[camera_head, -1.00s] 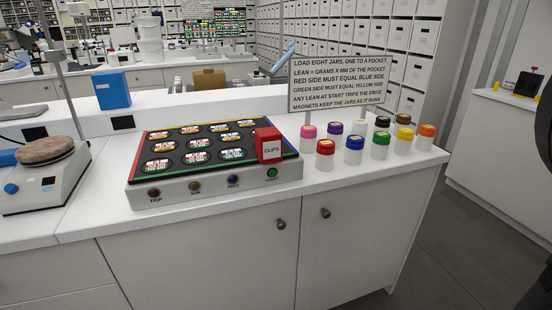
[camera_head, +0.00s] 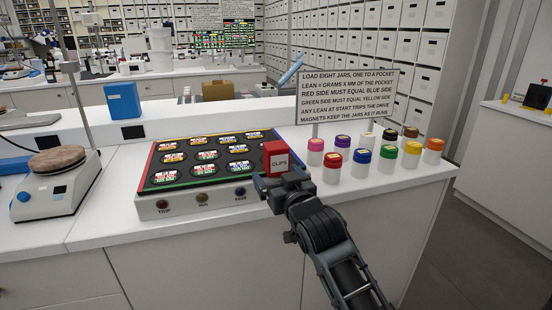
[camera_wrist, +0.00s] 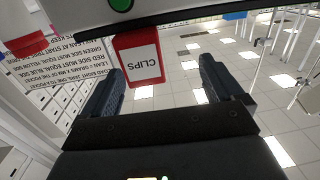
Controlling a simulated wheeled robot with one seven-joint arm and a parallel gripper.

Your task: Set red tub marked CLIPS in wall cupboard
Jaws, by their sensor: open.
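The red tub (camera_head: 275,150) with a white CLIPS label sits at the right front corner of the jar device (camera_head: 160,207). It also shows in the wrist view (camera_wrist: 123,45), upside down, between the lines of the two fingers and nearer the left one. My gripper (camera_head: 282,183) is at the front of the tub, its jaws apart and empty. In the wrist view my gripper's fingers (camera_wrist: 162,72) stand either side of the tub's lower end; I cannot tell whether they reach around it. No wall cupboard can be made out.
Several coloured-lid jars (camera_head: 361,158) stand right of the device, before an instruction sign (camera_head: 348,95). A hotplate (camera_head: 50,195) with a brown disc stands at left. A blue box (camera_head: 126,101) stands on the raised ledge behind. White storage boxes (camera_head: 400,47) fill the back wall.

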